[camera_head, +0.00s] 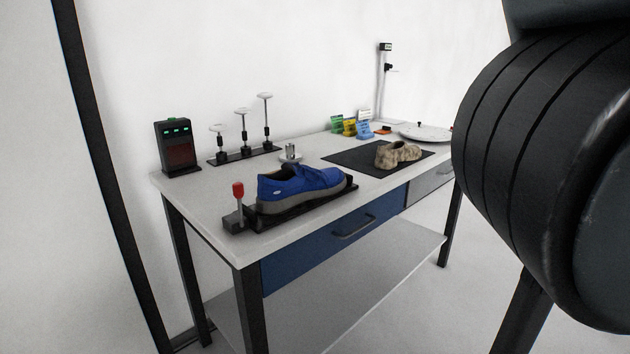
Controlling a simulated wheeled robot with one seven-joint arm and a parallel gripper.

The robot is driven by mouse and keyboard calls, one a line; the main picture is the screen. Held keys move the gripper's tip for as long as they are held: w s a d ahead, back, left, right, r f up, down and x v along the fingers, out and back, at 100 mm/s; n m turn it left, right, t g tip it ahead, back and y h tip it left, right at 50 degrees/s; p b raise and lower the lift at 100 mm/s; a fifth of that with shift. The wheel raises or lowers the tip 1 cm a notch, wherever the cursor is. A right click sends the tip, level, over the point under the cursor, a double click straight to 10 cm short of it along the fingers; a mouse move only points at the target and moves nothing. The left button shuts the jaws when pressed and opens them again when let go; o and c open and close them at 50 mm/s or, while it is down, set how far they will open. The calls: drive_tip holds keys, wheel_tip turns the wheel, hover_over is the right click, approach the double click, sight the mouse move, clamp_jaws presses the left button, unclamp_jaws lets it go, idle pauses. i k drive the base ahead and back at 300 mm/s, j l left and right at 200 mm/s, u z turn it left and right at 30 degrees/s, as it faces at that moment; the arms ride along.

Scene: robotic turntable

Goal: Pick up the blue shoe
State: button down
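The blue shoe (300,183) with a grey sole stands upright near the front edge of the table (205,208). Its toe points to the right. It rests on a dark flat base (285,216) that has a red-knobbed lever (238,200) at its left end. My gripper is not in view. A large dark ribbed part of my arm fills the right side of the picture, apart from the shoe.
Behind stand a black box with green lights (176,147), three posts with round tops (243,127), small coloured packets (350,127) and a white round plate (426,133). A blue drawer (325,245) is shut.

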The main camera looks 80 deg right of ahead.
sight(295, 184)
drive_tip(key=z, duration=1.55)
drive_tip(key=l+z, duration=0.1)
drive_tip(key=l, duration=0.15)
